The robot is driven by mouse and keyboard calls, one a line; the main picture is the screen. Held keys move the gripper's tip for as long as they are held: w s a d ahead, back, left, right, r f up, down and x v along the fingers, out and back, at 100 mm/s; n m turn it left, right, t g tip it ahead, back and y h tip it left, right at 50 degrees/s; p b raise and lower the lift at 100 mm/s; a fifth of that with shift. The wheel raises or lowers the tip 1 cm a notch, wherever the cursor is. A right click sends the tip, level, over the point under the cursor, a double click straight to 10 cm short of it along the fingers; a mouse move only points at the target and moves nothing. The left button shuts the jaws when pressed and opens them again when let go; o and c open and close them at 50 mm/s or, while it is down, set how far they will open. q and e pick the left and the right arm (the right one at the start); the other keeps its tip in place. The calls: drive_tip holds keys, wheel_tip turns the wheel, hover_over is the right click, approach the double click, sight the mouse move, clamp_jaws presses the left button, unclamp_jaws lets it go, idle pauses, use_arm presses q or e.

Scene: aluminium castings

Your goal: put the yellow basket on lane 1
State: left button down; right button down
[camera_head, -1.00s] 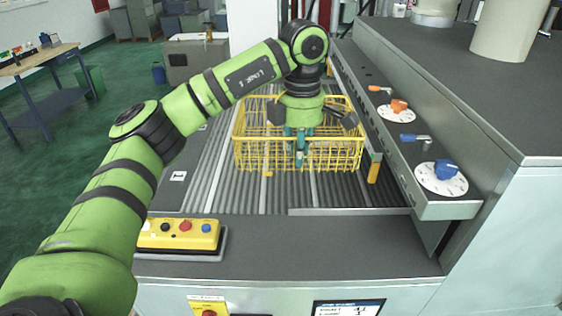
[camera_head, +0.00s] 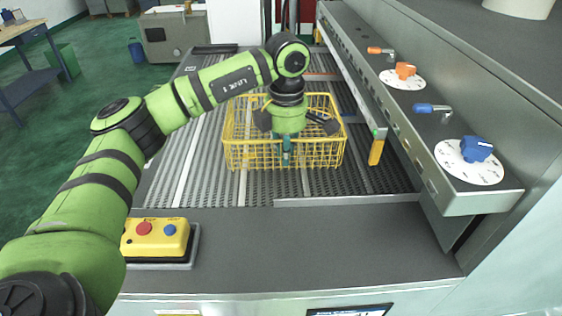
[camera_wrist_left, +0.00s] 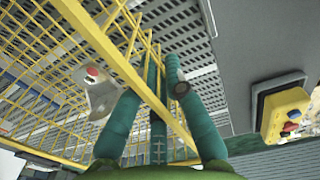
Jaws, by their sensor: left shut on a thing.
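The yellow wire basket (camera_head: 240,152) is on or just over the ribbed conveyor bed (camera_head: 215,185) in the head view; I cannot tell whether it touches. My left gripper (camera_head: 286,158) reaches down at the basket's near side and is shut on its wire wall. In the left wrist view, the gripper's teal fingers (camera_wrist_left: 157,130) are around the yellow wires (camera_wrist_left: 130,75). Pale rails (camera_head: 190,160) divide the bed into lanes. No lane number is readable. My right gripper is not in view.
A yellow button box (camera_head: 155,238) sits on the near ledge, partly behind my left arm. A yellow-orange post (camera_head: 376,152) stands right of the basket. A side panel with blue (camera_head: 477,149) and orange (camera_head: 405,71) knobs bounds the right. The bed left of the basket looks clear.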

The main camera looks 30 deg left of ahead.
sight(285, 169)
use_arm(q)
wheel_tip(285, 169, down, 4)
drive_tip(key=shift+f+p, duration=0.15)
drive_tip(key=shift+p, duration=0.75)
drive_tip(key=shift+f, duration=0.2)
drive_tip(key=shift+f, duration=0.1)
drive_tip(key=c, duration=1.3)
unclamp_jaws()
